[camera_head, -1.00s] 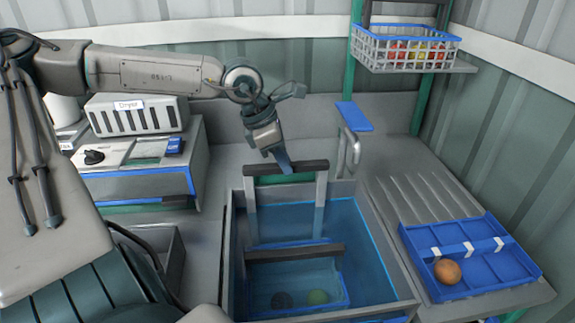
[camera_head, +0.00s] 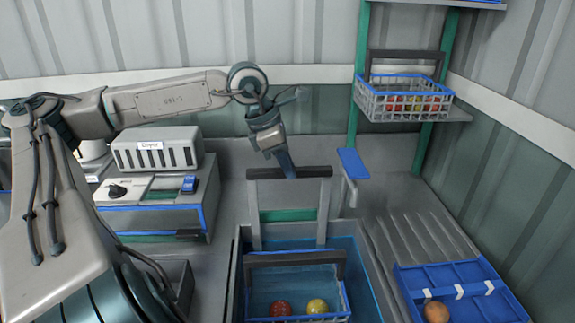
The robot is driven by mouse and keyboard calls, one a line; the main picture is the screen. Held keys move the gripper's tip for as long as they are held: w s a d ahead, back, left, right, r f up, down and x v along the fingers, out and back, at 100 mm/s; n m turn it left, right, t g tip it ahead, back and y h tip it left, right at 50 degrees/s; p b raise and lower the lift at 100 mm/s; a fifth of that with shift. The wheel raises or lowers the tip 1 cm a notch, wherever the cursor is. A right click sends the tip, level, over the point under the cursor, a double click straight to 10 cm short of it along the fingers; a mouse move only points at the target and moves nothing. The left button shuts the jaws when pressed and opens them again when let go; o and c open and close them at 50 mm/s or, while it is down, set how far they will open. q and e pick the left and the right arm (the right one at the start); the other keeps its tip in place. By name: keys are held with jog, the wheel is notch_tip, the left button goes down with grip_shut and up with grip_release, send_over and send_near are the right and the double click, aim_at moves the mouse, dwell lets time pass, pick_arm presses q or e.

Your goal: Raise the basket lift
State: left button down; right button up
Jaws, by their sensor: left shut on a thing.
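The basket lift's dark top bar (camera_head: 289,173) stands on two grey uprights above the wash tank (camera_head: 238,275). My left gripper (camera_head: 287,168) comes from above and is shut on this bar. The lift's blue-rimmed basket (camera_head: 297,319) hangs at the front of the tank, with a second dark bar (camera_head: 292,258) above it. A red tomato (camera_head: 280,308) and a yellow tomato (camera_head: 317,306) lie in the basket and show clearly. The basket's lower part is cut off by the picture's bottom edge. My right gripper is not in view.
A wire basket of tomatoes (camera_head: 404,99) stands on a shelf at the upper right. A blue divided tray (camera_head: 465,292) holds an orange fruit (camera_head: 436,312) on the ridged drainboard (camera_head: 415,240). A dryer (camera_head: 157,153) stands at the left. A tap (camera_head: 349,190) rises behind the tank.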

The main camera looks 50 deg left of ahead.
pick_arm(q)
notch_tip(320, 180, up, 5)
jog(key=p, duration=0.3)
jog(key=shift+f+p, duration=0.15)
jog(key=shift+p, duration=0.15)
notch_tip(320, 180, up, 2)
jog(key=shift+r+p, duration=0.2)
jog(key=shift+p, duration=0.8)
jog(key=shift+w+a, duration=0.1)
jog(key=shift+r, duration=0.1)
jog(key=c, duration=1.5)
grip_release()
jog(key=shift+c, duration=0.2)
jog(key=shift+o, duration=1.3)
